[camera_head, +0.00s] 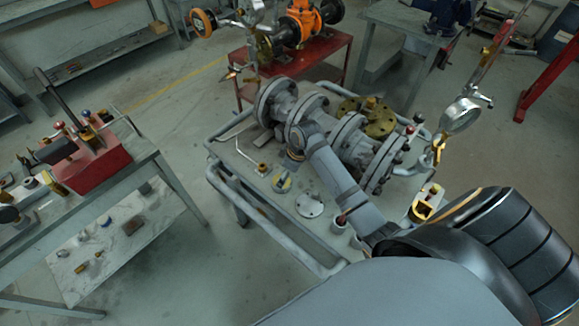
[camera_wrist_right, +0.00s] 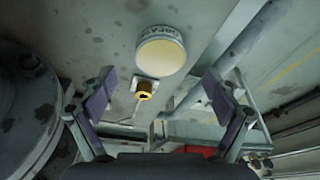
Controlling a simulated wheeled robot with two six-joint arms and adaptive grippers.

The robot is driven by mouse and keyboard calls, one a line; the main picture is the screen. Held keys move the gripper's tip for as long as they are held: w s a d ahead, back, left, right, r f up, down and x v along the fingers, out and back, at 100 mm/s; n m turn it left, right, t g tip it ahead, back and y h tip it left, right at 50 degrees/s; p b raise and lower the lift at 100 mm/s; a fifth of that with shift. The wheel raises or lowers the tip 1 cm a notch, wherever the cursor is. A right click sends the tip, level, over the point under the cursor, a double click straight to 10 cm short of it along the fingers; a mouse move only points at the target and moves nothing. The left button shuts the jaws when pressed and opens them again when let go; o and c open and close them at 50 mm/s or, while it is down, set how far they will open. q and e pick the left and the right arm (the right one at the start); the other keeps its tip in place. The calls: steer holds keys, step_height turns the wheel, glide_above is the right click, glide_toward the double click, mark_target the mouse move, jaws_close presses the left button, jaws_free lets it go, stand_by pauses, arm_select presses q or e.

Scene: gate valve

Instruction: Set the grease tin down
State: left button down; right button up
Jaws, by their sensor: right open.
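The grease tin (camera_wrist_right: 160,52) is a short round tin with a pale yellow top and a lettered white side. In the right wrist view it appears to stand on the grey metal tabletop, apart from both fingers. My right gripper (camera_wrist_right: 160,92) is open and empty, its two fingers spread to either side below the tin in that picture. In the head view my right arm reaches over the grey cart (camera_head: 238,160) beside the valve. There the arm obscures the gripper area, and I cannot clearly pick out the tin. My left gripper is not in view.
A brass nut (camera_wrist_right: 145,90) on a small plate stands near the tin. The large flanged gate valve (camera_head: 352,140) lies close by. A flat disc (camera_head: 309,205) rests on the cart. Tubular rails edge the cart.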

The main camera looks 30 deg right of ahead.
steer(key=v, duration=0.7)
stand_by(0.3)
